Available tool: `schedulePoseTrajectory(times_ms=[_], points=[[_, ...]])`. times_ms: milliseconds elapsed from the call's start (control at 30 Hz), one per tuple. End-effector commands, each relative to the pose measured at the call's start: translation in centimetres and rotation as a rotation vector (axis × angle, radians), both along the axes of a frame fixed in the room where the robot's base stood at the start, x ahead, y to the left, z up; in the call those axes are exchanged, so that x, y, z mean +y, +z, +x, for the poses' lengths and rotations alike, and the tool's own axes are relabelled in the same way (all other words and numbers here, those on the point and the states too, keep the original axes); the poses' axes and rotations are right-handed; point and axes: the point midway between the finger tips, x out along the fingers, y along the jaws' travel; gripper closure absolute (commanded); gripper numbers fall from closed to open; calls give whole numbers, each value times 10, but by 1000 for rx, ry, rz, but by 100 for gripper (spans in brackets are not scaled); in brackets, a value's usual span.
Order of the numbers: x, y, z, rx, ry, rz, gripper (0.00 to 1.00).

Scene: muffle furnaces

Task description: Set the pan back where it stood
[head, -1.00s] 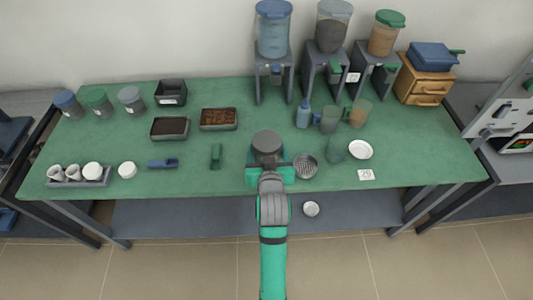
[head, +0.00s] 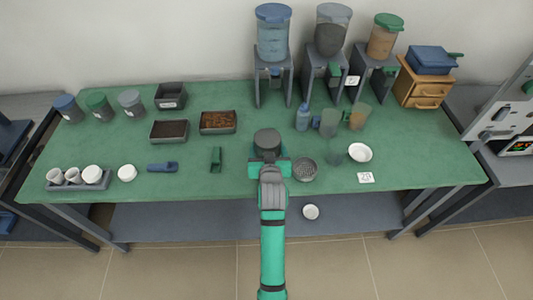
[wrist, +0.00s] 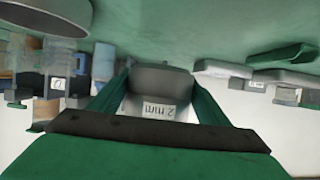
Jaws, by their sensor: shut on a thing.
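A dark grey round pan (head: 267,139) is between the fingers of my gripper (head: 269,160), near the front middle of the green table (head: 240,178). In the wrist view, which is upside down, the pan (wrist: 160,77) shows a white label reading "2 mm" between the two green fingers. My gripper is shut on it. The pan looks upright. I cannot tell whether its base touches the table. A round grey sieve (head: 305,169) with a mesh floor stands close to the right of my gripper. The far side of the pan is hidden in the wrist view.
A green scoop (head: 216,159) lies to the left, and two filled trays (head: 217,121) (head: 169,131) stand behind it. Clear cups (head: 329,122) and a white dish (head: 360,152) stand to the right. Hoppers on stands line the back. A white bowl (head: 311,212) is on the lower shelf.

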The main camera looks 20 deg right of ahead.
Motion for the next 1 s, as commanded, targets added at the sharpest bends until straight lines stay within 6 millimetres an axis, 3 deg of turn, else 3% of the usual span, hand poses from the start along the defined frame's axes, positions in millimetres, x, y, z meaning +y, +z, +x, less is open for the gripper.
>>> schedulePoseTrajectory(times_ms=[367, 600, 767, 967, 1000], points=[[-7, -25, 20, -1, -1, -1, 66], [-10, -54, 19, -1, -5, 0, 66], [-17, -54, 17, -3, -15, -2, 66], [-11, -57, 19, -2, -6, -1, 66], [-9, -58, 19, 0, -4, -1, 28]])
